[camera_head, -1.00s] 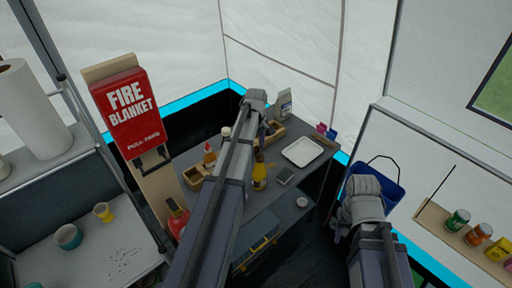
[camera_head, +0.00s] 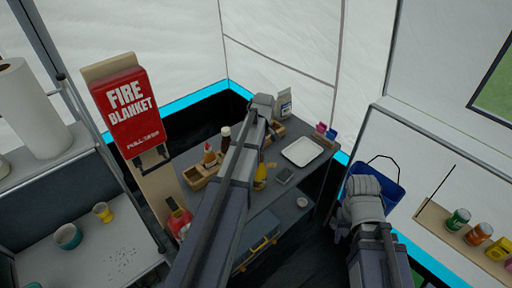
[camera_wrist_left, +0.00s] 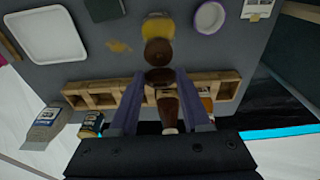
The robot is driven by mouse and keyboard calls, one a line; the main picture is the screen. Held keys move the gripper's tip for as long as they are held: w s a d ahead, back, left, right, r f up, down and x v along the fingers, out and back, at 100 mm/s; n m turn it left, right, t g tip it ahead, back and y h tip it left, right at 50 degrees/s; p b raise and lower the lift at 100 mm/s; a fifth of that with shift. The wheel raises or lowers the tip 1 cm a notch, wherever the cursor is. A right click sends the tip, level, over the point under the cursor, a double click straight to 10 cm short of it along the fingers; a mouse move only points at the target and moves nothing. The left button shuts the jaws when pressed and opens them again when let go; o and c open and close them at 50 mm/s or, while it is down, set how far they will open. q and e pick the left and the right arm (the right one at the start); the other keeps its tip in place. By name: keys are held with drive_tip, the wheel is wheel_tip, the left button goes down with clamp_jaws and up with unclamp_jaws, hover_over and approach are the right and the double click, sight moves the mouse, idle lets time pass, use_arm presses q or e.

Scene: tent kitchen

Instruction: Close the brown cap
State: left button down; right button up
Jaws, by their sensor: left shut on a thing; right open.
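In the left wrist view my left gripper (camera_wrist_left: 160,77) has a finger on each side of a brown, bottle-like thing (camera_wrist_left: 168,105) at the wooden rack. It appears shut on its brown cap; the exact contact is unclear. My right gripper (camera_head: 340,229) is open and empty, low beside the blue bucket.
The wooden rack (camera_head: 195,182) holds a red-topped sauce bottle (camera_head: 209,155). A white tray (camera_head: 302,151), a dark device (camera_head: 285,176) and a small round lid (camera_head: 302,203) lie on the grey table. The blue bucket (camera_head: 385,190) is at right.

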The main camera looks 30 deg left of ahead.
use_arm(q)
drive_tip(key=y+b, duration=0.1)
drive_tip(key=d+t+y+b, duration=0.1)
drive_tip(key=shift+s+d+f+y, duration=0.1)
drive_tip(key=shift+s+f+y, duration=0.25)
drive_tip(key=shift+y, duration=0.05)
drive_tip(key=shift+d+f+t+y+b, duration=0.1)
drive_tip(key=shift+d+t+y+b, duration=0.25)
drive_tip(key=shift+y+b, duration=0.75)
drive_tip(key=shift+c, duration=1.8)
unclamp_jaws()
drive_tip(key=shift+a, duration=0.1)
drive_tip(key=shift+r, duration=0.25)
